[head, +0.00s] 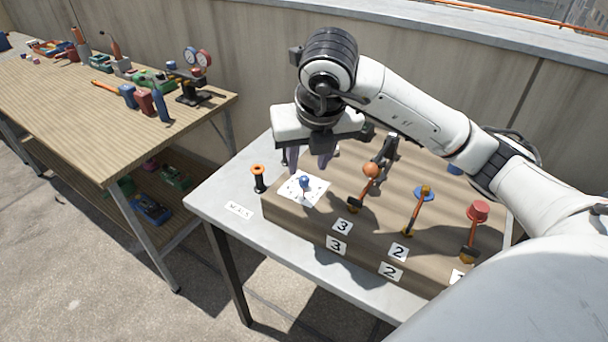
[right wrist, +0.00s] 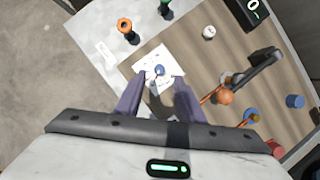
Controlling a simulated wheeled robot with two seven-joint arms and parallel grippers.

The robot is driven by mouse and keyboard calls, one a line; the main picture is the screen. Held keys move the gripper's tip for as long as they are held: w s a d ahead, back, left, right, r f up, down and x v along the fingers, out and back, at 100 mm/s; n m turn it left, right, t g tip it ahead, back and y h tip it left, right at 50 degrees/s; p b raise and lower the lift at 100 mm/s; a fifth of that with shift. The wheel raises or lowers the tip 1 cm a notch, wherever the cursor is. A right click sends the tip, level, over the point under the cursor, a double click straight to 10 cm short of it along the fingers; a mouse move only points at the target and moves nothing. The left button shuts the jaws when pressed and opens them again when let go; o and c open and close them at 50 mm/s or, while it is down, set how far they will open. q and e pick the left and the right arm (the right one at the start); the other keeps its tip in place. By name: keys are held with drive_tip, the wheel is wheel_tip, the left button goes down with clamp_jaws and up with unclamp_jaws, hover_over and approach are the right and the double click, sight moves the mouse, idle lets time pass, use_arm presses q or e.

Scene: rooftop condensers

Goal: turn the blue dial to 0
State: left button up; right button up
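The blue dial (head: 304,181) sits on a white marked plate (head: 313,196) at the left end of the wooden panel (head: 290,213). The marks on the plate are too small to read. In the right wrist view the dial (right wrist: 159,71) shows between and beyond the fingertips. My right gripper (head: 309,165) is above the dial, pointing down, with its two purple fingers apart and nothing between them. The fingers (right wrist: 157,104) also show open in the right wrist view. They look apart from the dial. My left gripper is in neither view.
Several levers stand on the panel, with an orange knob (head: 371,170), a blue disc (head: 424,193) and a red knob (head: 478,211). An orange-topped black spool (head: 258,178) stands left of the panel. A wooden workbench (head: 100,120) with tools is at the left.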

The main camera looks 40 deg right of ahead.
sight(304, 178)
drive_tip(key=x, duration=0.6)
drive_tip(key=shift+r, duration=0.1)
drive_tip(key=shift+w, duration=0.1)
clamp_jaws()
